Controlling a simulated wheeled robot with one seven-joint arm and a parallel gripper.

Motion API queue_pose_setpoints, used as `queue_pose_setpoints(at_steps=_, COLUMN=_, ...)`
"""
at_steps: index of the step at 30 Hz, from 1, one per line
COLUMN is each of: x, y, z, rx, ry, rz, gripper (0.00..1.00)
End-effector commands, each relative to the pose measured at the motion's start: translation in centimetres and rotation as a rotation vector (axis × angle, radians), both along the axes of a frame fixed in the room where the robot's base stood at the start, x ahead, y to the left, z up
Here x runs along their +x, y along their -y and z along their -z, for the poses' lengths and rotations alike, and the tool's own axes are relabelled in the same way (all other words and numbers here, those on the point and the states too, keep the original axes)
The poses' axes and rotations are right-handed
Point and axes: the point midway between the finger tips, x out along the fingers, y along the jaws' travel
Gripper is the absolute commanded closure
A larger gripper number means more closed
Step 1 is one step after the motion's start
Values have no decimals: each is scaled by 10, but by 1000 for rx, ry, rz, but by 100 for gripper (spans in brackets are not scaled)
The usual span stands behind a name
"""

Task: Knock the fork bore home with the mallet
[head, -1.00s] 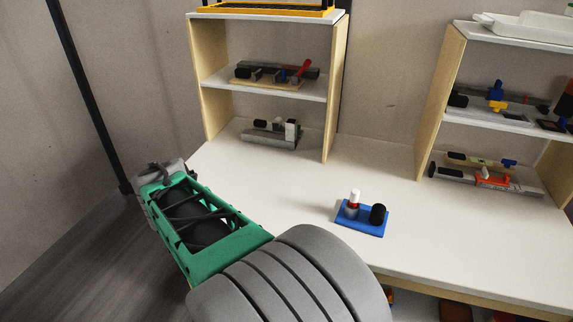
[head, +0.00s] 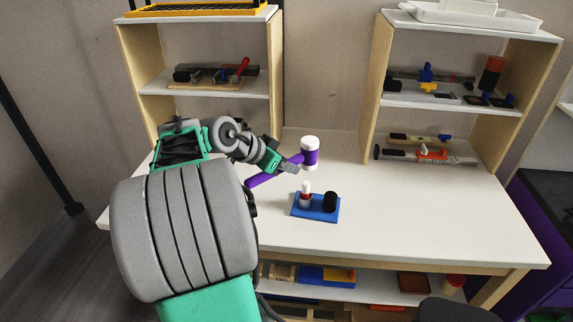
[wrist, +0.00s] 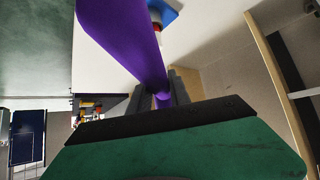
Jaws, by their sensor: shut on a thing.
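The mallet has a purple head with white faces (head: 310,152) and a purple handle (head: 262,179). My gripper (head: 291,166) is shut on the handle, which fills much of the wrist view (wrist: 122,38). The blue block (head: 315,214) lies on the bench and carries an upright peg (head: 305,195) with a white top, red band and grey lower part, and a black round piece (head: 330,202). In the head view the mallet head appears above the peg, with a small gap. The block's corner also shows in the wrist view (wrist: 168,14). The mallet head is outside the wrist view.
A left shelf unit (head: 275,90) and a right shelf unit (head: 372,100) stand at the back of the bench with tools on them. The white bench top (head: 430,220) is clear right of the block. A lower shelf (head: 375,293) holds trays.

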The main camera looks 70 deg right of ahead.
Motion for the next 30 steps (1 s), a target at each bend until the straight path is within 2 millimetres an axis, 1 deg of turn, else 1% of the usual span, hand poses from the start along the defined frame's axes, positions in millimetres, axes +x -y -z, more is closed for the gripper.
queue_pose_setpoints(at_steps=7, x=3, y=-3, z=3, rx=-6, ry=3, rz=-2, gripper=100)
queue_pose_setpoints(at_steps=21, x=2, y=-2, z=53, rx=-6, ry=1, rz=-2, gripper=100)
queue_pose_setpoints(at_steps=24, x=3, y=-2, z=57, rx=-6, ry=2, rz=-2, gripper=100)
queue_pose_setpoints(at_steps=30, x=3, y=-2, z=57, rx=-6, ry=2, rz=-2, gripper=100)
